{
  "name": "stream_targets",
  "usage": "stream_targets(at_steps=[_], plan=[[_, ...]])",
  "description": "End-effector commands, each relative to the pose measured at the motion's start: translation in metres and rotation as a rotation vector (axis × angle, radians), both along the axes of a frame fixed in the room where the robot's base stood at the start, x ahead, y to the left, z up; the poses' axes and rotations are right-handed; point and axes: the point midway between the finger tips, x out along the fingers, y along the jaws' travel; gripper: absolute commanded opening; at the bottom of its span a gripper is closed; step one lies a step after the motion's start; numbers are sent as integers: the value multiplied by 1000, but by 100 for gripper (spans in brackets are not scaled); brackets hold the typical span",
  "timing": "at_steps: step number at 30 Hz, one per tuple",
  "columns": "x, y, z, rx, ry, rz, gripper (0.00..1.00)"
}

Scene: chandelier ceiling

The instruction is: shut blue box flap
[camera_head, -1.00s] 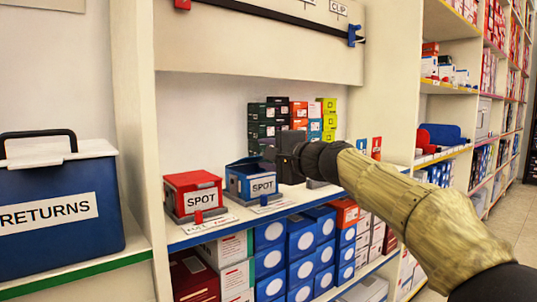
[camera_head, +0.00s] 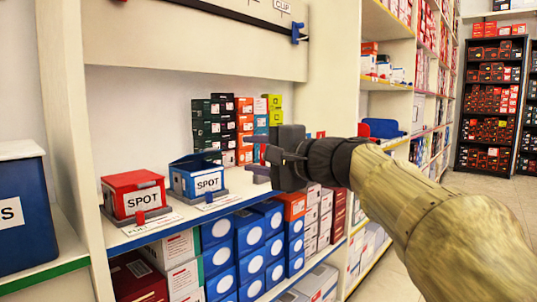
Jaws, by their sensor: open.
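The blue box (camera_head: 199,185) marked SPOT stands on the shelf with its blue flap (camera_head: 192,158) raised, tilted up from the box top. A red SPOT box (camera_head: 134,197) stands to its left with its top shut. My gripper (camera_head: 256,160) is dark, open and empty. Its fingers point left, to the right of the blue box and apart from it in the picture. The gripper hides part of the shelf and boxes behind it.
Stacked coloured boxes (camera_head: 229,128) stand at the back of the shelf. A blue-edged shelf board (camera_head: 160,235) runs below, with blue boxes (camera_head: 250,235) under it. A blue returns bin (camera_head: 25,215) is at the left. Open floor (camera_head: 490,195) lies at the right.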

Motion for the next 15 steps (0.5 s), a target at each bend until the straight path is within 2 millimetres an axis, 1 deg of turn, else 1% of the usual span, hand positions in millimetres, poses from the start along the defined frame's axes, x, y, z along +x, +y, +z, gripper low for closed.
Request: stream_targets(at_steps=[1, 3, 6, 15], plan=[[-7, -6, 2, -1, -1, -3, 41], [-14, -13, 3, -1, 1, -1, 41], [-22, -19, 3, -1, 0, 1, 41], [-24, -22, 1, 0, 0, 3, 41]])
